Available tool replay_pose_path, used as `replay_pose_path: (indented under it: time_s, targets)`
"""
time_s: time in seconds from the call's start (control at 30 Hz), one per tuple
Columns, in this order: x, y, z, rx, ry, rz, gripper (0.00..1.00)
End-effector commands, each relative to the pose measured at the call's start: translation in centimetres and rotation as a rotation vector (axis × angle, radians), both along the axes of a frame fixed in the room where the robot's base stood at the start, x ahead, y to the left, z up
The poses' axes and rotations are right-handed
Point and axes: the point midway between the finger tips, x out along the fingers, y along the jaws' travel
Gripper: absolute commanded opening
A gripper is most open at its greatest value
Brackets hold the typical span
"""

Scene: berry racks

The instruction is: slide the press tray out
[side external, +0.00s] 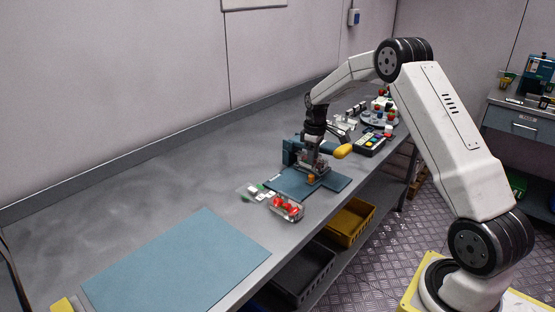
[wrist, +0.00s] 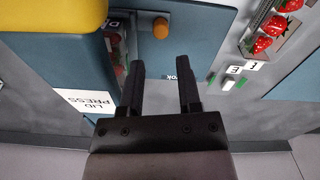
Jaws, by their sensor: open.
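The blue lid press (side external: 290,150) stands on the bench, with its yellow handle (side external: 343,151) sticking out to the right. An orange knob (side external: 311,178) sits low at the press front; it also shows in the wrist view (wrist: 160,27). I take it as the press tray's knob; the tray itself is mostly hidden. Red berries under clear plastic (wrist: 116,55) show inside the press opening beside the knob. My gripper (wrist: 161,65) is open and empty, pointing at the knob, which lies just beyond and between the fingertips. Contact is not visible.
A blue mat (side external: 180,265) covers the near bench. Coloured items (side external: 370,142) crowd the bench behind. A yellow bin (side external: 348,222) sits below.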

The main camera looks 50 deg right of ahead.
Motion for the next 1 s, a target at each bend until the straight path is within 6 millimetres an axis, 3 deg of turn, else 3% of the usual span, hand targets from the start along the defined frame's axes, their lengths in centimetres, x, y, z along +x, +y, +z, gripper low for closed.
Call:
replay_pose_path:
  time_s: [0.23,0.7,1.0]
  targets:
    - [0.0,0.1,-1.6,0.002,0.002,0.000,0.43]
    - [0.0,0.1,-6.9,0.002,0.002,-0.001,0.43]
    - [0.0,0.1,-7.7,0.000,0.000,-0.001,0.43]
